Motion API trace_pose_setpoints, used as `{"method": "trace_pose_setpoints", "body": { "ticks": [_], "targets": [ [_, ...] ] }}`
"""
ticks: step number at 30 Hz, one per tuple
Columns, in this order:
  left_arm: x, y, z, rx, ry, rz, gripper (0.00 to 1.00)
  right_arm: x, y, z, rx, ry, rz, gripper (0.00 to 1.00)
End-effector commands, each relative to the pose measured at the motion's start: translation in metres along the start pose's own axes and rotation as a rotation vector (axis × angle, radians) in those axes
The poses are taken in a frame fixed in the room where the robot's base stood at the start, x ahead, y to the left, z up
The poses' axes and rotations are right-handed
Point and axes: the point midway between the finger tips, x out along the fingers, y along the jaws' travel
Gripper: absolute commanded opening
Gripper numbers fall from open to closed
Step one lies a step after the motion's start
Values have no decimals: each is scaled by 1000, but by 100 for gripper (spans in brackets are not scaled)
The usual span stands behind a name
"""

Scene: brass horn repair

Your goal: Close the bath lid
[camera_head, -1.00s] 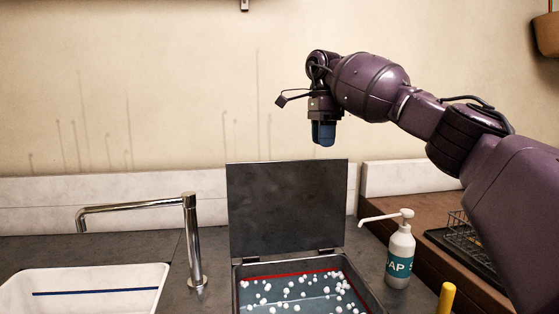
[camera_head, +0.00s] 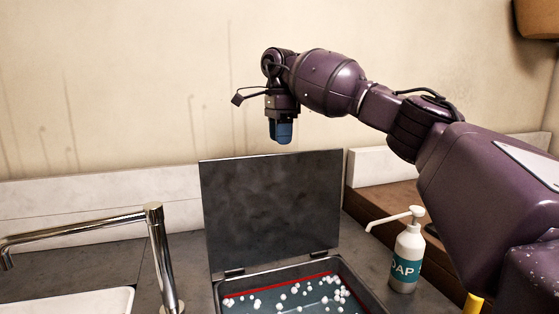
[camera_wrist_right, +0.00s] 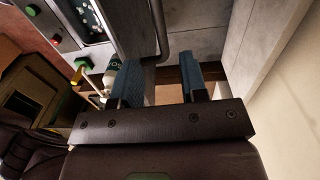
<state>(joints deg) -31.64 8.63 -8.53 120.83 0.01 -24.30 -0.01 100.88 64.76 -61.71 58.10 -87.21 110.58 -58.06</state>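The bath lid (camera_head: 272,208) is a dark grey square plate standing upright on hinges at the back of the bath. The bath (camera_head: 232,289) below it is uncovered, with a red line inside and white balls on the liquid. My right gripper (camera_head: 281,132) hangs fingers down above the lid's top edge, apart from it in the head view. In the right wrist view its two blue fingers (camera_wrist_right: 160,85) are spread with nothing between them. The lid (camera_wrist_right: 132,30) seems to show beyond the fingers there. My left gripper is in neither view.
A soap bottle (camera_head: 406,256) with a white pump stands right of the bath. A chrome tap (camera_head: 160,250) and a white basin (camera_head: 75,303) are on the left. A yellow handle (camera_head: 473,304) shows at the lower right. The wall is behind the lid.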

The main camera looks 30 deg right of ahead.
Motion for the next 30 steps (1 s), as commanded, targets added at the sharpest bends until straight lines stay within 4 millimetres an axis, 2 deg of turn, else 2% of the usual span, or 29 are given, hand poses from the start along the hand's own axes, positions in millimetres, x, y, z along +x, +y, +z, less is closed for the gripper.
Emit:
{"method": "trace_pose_setpoints", "body": {
  "ticks": [1,3,10,16,24,25,30],
  "targets": [
    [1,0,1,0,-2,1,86,12,0,-1,0,3,5,40],
    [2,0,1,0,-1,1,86,24,0,0,0,3,4,40],
    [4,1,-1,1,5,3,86,54,0,0,1,2,2,40],
    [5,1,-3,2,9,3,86,64,0,0,1,1,1,40],
    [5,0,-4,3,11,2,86,65,0,0,1,0,1,40],
    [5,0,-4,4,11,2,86,65,0,0,1,0,1,38],
    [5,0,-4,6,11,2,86,65,0,0,1,1,1,12]
  ]
}}
